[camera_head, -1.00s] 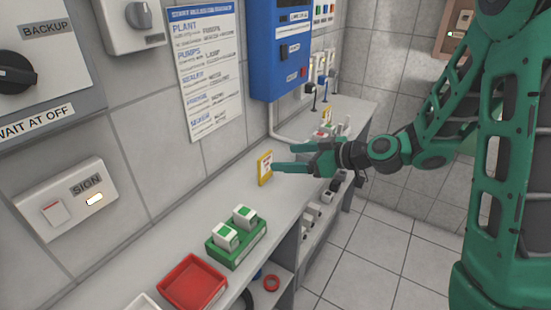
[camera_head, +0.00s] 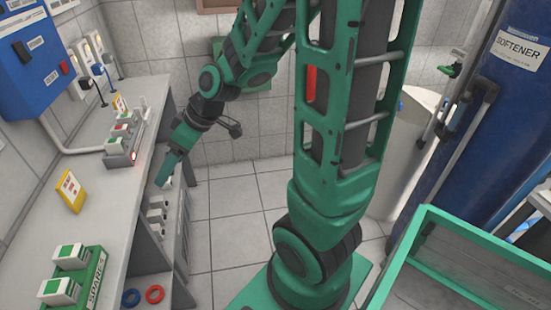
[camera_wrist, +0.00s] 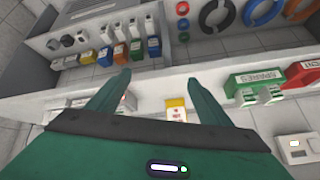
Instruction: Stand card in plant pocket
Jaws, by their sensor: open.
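A yellow-framed card (camera_head: 71,190) stands upright, leaning slightly, on the counter near the wall in the head view. It also shows in the wrist view (camera_wrist: 176,108), beyond my fingers and nearer the right one. I cannot make out a plant pocket in the current views.
A green spares tray (camera_head: 97,284) with white blocks sits on the counter (camera_head: 110,215). A grey rack (camera_head: 122,155) stands farther back. A green-rimmed bin (camera_head: 425,222) and blue softener tank (camera_head: 500,130) stand right.

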